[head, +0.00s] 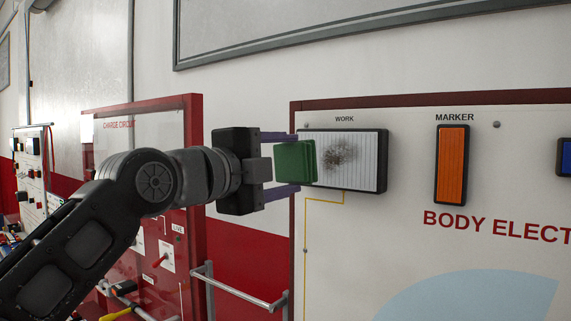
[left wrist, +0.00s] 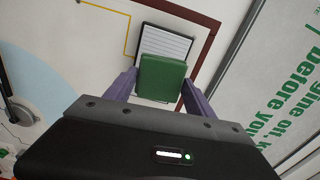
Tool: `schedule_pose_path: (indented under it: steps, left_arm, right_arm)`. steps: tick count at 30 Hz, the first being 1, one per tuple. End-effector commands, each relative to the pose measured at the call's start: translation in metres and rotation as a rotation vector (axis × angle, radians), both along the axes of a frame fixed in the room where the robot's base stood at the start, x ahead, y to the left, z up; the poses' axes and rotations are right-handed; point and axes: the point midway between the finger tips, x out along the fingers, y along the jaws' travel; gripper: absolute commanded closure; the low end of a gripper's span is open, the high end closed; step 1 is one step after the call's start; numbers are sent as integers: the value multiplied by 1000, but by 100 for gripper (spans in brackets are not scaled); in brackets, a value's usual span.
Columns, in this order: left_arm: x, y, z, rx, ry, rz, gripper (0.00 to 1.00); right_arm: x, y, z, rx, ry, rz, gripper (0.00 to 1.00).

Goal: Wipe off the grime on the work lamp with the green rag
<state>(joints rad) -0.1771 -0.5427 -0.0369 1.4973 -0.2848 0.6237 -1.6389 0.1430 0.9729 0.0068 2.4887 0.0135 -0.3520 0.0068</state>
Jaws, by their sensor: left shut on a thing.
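The work lamp (head: 368,165) is a white ribbed rectangle in a dark frame, under the label WORK on the upright panel. A dark brown smudge of grime (head: 341,154) lies near its middle. My left gripper (head: 285,165) is shut on the green rag (head: 296,162), a folded block, at the lamp's left edge. The rag overlaps that edge in the head view; I cannot tell if it touches the lamp. The left wrist view shows the rag (left wrist: 161,78) between the purple fingers, covering part of the lamp (left wrist: 165,43). My right gripper is not in view.
The panel also carries an orange marker lamp (head: 451,165) and a blue lamp (head: 565,157) to the right. A red-framed charge circuit board (head: 195,200) stands behind my left arm. A metal rail (head: 240,290) runs below the gripper.

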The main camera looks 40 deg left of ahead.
Motion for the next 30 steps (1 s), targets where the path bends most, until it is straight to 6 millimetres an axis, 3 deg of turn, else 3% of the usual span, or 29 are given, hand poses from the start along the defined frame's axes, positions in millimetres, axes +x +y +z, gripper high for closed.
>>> schedule_pose_path:
  steps: [19,30]
  left_arm:
    - [52,1,1,0,2,0,70]
    - [60,1,-1,-1,1,0,70]
  right_arm:
    - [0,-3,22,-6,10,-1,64]
    - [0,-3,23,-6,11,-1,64]
